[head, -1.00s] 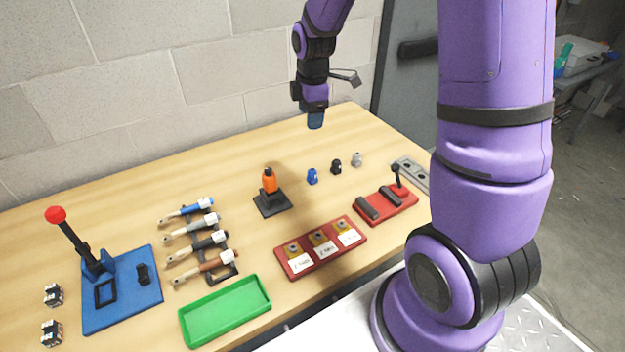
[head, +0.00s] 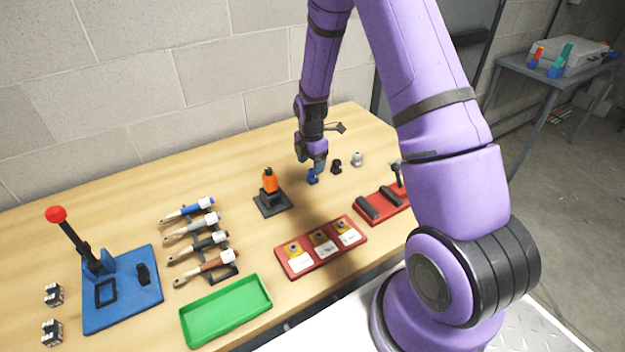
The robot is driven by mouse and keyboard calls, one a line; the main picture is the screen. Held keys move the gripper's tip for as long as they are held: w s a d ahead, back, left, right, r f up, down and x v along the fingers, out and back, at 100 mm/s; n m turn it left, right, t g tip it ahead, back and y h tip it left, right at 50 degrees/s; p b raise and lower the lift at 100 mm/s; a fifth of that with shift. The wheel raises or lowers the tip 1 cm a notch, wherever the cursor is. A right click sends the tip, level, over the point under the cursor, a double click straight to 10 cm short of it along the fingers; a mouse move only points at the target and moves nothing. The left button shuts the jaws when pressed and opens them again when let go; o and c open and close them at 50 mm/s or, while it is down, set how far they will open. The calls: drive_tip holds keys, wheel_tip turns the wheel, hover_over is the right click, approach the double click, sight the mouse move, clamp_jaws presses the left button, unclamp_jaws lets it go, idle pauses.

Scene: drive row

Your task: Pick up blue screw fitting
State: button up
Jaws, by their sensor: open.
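The blue screw fitting (head: 312,180) stands upright on the wooden table, at the left end of a short row with a black fitting (head: 336,166) and a grey fitting (head: 357,159). My gripper (head: 314,172) is open and points down directly over the blue fitting, with its fingertips at or around the fitting's top. The fingers partly cover the fitting, and I cannot tell whether they touch it.
An orange tool on a black stand (head: 269,192) is left of the fitting. A red tray with labelled pockets (head: 284,262) and a red fixture (head: 372,216) are nearer.

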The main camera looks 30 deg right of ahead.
sight(313, 179)
drive_tip(key=shift+s+d+f, duration=0.1)
drive_tip(key=shift+f, duration=1.25)
drive_tip(key=shift+s+d+f, duration=0.1)
drive_tip(key=shift+f, duration=1.2)
drive_tip(key=c, duration=1)
